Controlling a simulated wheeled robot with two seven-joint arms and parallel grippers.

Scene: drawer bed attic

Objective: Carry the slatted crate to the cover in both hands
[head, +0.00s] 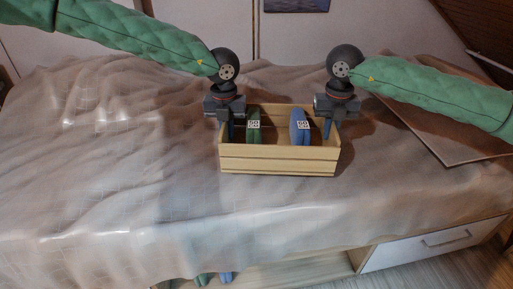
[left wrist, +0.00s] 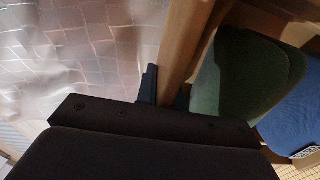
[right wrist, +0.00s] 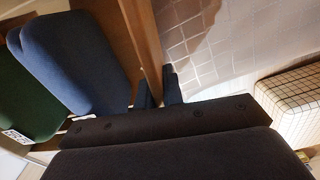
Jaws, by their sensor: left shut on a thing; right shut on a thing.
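The slatted crate (head: 278,162) is pale wood and sits upright on or just over the bed cover (head: 110,190); I cannot tell if it touches. Inside it are a green item (head: 254,128) and a blue item (head: 299,127), each with a white tag. My left gripper (head: 231,130) is shut on the crate's left end wall, which also shows in the left wrist view (left wrist: 180,55). My right gripper (head: 327,128) is shut on the right end wall, which also shows in the right wrist view (right wrist: 144,40). The crate's far bottom is hidden.
A flat brown-edged board (head: 445,125) lies on the bed at the right. A white drawer (head: 420,246) and an open shelf are under the bed's front edge. A checked block (right wrist: 295,105) shows in the right wrist view. The cover left of the crate is clear.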

